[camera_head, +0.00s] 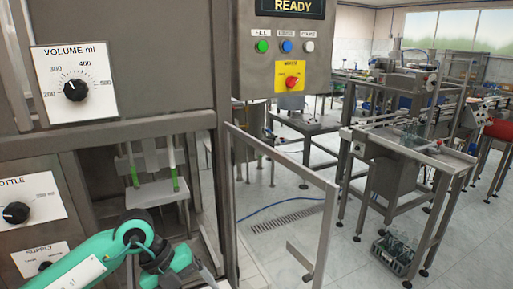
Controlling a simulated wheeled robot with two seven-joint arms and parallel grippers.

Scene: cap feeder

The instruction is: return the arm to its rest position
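My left arm (95,262), teal with a dark wrist joint, comes in from the bottom left in front of the filling machine. My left gripper (204,273) is at the bottom edge, small, dark and partly cut off. Whether it is open or shut does not show. It is below the machine's open bay, where a pale platform (155,194) and green-tipped nozzles (174,178) show. I see nothing held. My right arm and gripper are not in view.
The control box (290,62) reads READY. A volume dial (75,90) and a bottle dial (16,212) are on the left panels. An open door frame (322,235) stands right of the bay.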

